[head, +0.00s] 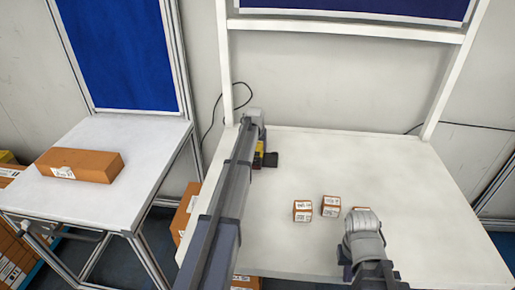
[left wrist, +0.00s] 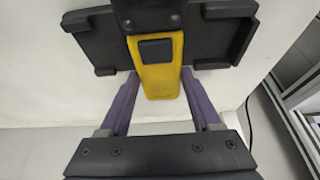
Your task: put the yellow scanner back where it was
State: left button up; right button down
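The yellow scanner (left wrist: 160,76) has a dark button and sits at a black holder (left wrist: 222,32) with raised side lips. In the head view the scanner (head: 259,147) shows only partly behind my left arm, with the dark holder (head: 270,160) beside it on the white table. My left gripper (left wrist: 160,82) has one finger on each side of the scanner. Narrow gaps show near its lower end; contact at the fingertips is unclear. The left gripper (head: 254,125) also shows at the table's back left. My right gripper (head: 361,222) is over the table's front right, its fingers not clear.
Two small orange boxes (head: 302,211) and (head: 331,206) stand on the white table (head: 420,190); another (head: 362,209) is partly hidden by my right arm. A long brown box (head: 80,164) lies on the left side table (head: 115,203). The table's right and back are clear.

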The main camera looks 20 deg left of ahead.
aim_at(256, 154)
pick_arm(q)
jog(key=o, duration=0.4)
jog(key=shift+o, duration=0.2)
jog(key=shift+r, duration=0.15)
jog(key=shift+s+r+p, duration=0.25)
jog(key=shift+r+p, duration=0.35)
jog(key=shift+p, duration=0.25)
jog(key=p+v, duration=1)
jog(key=shift+s+r, duration=0.15)
jog(key=shift+r, duration=0.15)
jog(key=shift+d, duration=0.1)
